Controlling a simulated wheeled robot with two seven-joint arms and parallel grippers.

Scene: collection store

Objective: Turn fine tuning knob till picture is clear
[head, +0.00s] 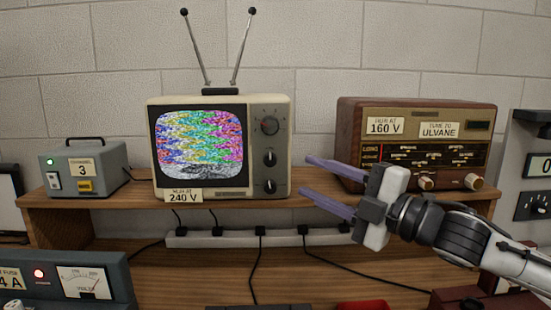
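A cream television (286,150) with two raised antennas stands on the wooden shelf. Its screen (199,145) shows scrambled coloured noise in jagged bands, with grey static below. Its right panel has a large dial (269,125) at the top, a middle knob (269,158) and a lower knob (269,186). Their labels are too small to read, so I cannot tell which is fine tuning. My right gripper (306,176) is open and empty, its purple fingers pointing left, just right of the television's lower knobs in the picture and apart from them. My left gripper is out of view.
A brown radio (362,112) stands right of the television, partly behind my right gripper. A grey channel box (112,160) stands left. A power strip (240,238) with cables runs below the shelf (140,196). A meter box (118,270) is at lower left.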

